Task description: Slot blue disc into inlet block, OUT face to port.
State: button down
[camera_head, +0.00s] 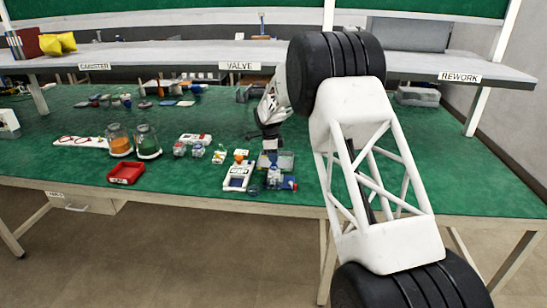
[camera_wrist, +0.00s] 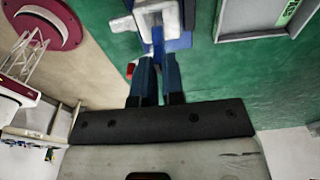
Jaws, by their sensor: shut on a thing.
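My gripper (camera_wrist: 156,62) points at the bench in the wrist view, its two dark blue fingers close together. It is shut on a narrow blue piece (camera_wrist: 158,42), seen edge-on between the fingertips, which looks like the blue disc. Its OUT face cannot be read. Just beyond the tips is a white and blue fitting (camera_wrist: 155,8), which may be the inlet block; I cannot tell whether the disc touches it. In the head view my gripper (camera_head: 268,140) is small and dark, above a blue and white assembly (camera_head: 278,181) near the bench's front edge.
A white tray (camera_head: 237,185) stands left of the assembly. A grey tray (camera_head: 286,161) lies behind it. Further left are a red bin (camera_head: 126,179), jars with orange (camera_head: 120,148) and green (camera_head: 148,149) contents, and small parts. Green bench surface is clear to the right of my arm.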

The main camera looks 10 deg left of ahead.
aim_at(273, 164)
jog(key=shift+f, duration=2.45)
dwell(0.4)
jog(key=c, duration=1.1)
grip_release()
jog(key=shift+c, duration=0.2)
jog(key=shift+a+r, duration=0.25)
jog(key=shift+r, duration=1.7)
jog(key=shift+a+r, duration=0.2)
jog(key=shift+r, duration=1.7)
jog(key=shift+r, duration=0.1)
